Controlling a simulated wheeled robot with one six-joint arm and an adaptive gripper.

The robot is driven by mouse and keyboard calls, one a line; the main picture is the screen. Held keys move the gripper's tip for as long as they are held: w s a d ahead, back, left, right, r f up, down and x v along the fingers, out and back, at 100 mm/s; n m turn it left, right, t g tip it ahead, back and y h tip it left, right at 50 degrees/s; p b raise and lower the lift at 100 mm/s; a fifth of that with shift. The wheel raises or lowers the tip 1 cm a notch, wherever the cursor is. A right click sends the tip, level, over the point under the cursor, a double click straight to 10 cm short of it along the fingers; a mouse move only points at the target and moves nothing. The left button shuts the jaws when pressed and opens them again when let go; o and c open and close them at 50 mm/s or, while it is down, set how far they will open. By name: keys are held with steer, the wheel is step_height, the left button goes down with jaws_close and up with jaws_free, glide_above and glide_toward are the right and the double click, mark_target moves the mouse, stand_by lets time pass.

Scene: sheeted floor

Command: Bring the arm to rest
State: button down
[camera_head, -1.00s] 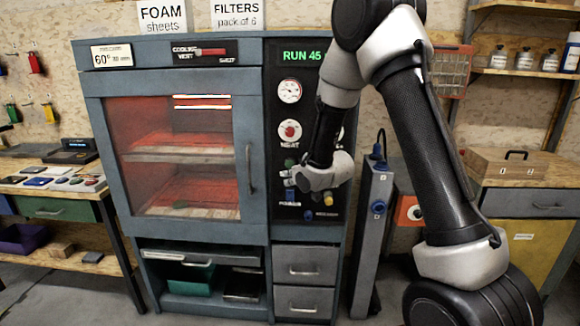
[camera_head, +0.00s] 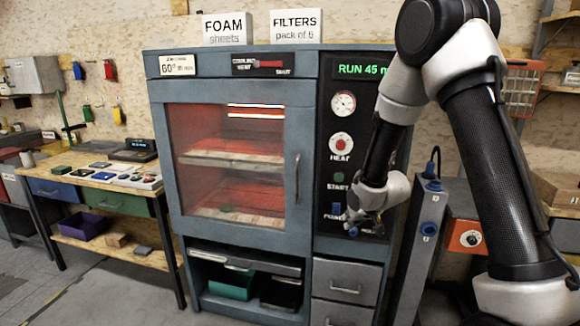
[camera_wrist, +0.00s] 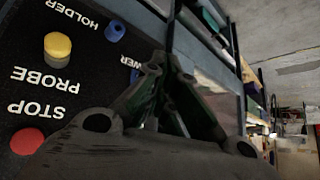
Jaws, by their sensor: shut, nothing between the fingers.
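My arm is bent in front of the right side of a grey heated cabinet (camera_head: 303,180). My gripper (camera_head: 352,230) is low in front of the cabinet's dark control panel (camera_head: 328,120), pointing down and left. In the wrist view my gripper (camera_wrist: 160,70) is shut, with nothing between its fingers. A yellow PROBE button (camera_wrist: 57,46), a red STOP button (camera_wrist: 27,141) and a blue knob (camera_wrist: 114,31) show beside it on the panel. Whether the fingers touch the panel I cannot tell. The head view shows the green START button (camera_head: 339,177) above my gripper; the lower panel is partly hidden.
The cabinet's glass door (camera_head: 228,160) is closed, with red-lit shelves inside. A grey post (camera_head: 418,250) stands close right of the panel. A workbench (camera_head: 125,185) with small items is at left. Open floor (camera_head: 95,285) lies at front left.

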steer(key=s+d+g+h, duration=0.1)
steer(key=s+d+g, duration=0.25)
steer(key=s, duration=0.45)
steer(key=s+d+r, duration=0.2)
steer(key=s+r, duration=0.6)
steer(key=s, duration=0.1)
steer(key=s+d+r+m, duration=0.1)
steer(key=s+d+r, duration=0.2)
steer(key=s+r, duration=0.5)
steer(key=s+d+r+h, duration=0.1)
steer(key=s+d+r, duration=0.2)
steer(key=s+r, duration=0.5)
steer(key=s, duration=0.3)
steer(key=shift+d+m, duration=0.25)
steer(key=shift+m, duration=0.15)
